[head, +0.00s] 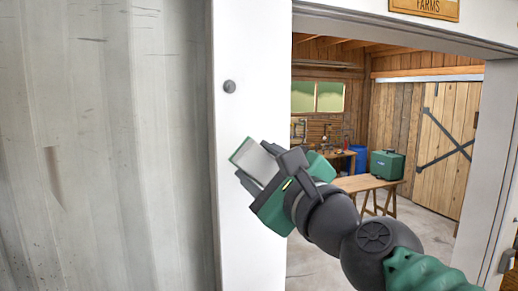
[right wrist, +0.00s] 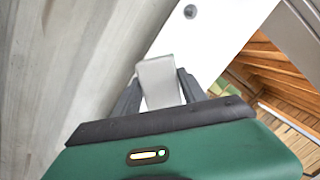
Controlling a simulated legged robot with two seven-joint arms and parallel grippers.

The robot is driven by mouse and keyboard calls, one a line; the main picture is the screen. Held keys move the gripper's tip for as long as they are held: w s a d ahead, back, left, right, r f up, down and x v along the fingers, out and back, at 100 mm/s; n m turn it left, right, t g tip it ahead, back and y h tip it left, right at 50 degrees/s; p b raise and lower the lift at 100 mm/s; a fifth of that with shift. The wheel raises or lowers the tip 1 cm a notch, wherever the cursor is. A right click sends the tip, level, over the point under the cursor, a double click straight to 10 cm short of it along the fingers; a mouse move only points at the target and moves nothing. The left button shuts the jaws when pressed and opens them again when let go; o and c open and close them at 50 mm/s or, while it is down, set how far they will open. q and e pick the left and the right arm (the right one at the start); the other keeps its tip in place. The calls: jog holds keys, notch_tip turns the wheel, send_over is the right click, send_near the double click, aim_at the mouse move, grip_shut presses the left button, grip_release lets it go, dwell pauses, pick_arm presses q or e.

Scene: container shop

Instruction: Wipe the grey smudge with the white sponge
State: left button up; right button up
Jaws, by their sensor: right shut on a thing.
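My right gripper (head: 262,172) is shut on the white sponge (head: 254,161), a pale block with a green edge. In the right wrist view the sponge (right wrist: 159,82) sits between the two dark fingers (right wrist: 158,98). The gripper is in front of the white door post, below a small round grey mark or knob (head: 230,87); it also shows in the right wrist view (right wrist: 190,11). I cannot tell whether the sponge touches the post. My left gripper is out of view.
A grey ribbed metal wall (head: 110,150) with dark scuffs fills the left. The white post (head: 238,40) borders an open doorway. Beyond stand a wooden table (head: 365,184), a green case (head: 387,165) and a wooden door (head: 445,145).

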aim_at(234, 146)
jog(key=shift+p+x, duration=0.5)
jog(key=shift+x, duration=3.1)
jog(key=shift+f, duration=0.15)
jog(key=shift+s, duration=0.2)
jog(key=shift+w, duration=0.35)
jog(key=shift+w+a, duration=0.1)
jog(key=shift+w, duration=0.1)
jog(key=shift+w+a, duration=0.1)
jog(key=shift+w, duration=0.3)
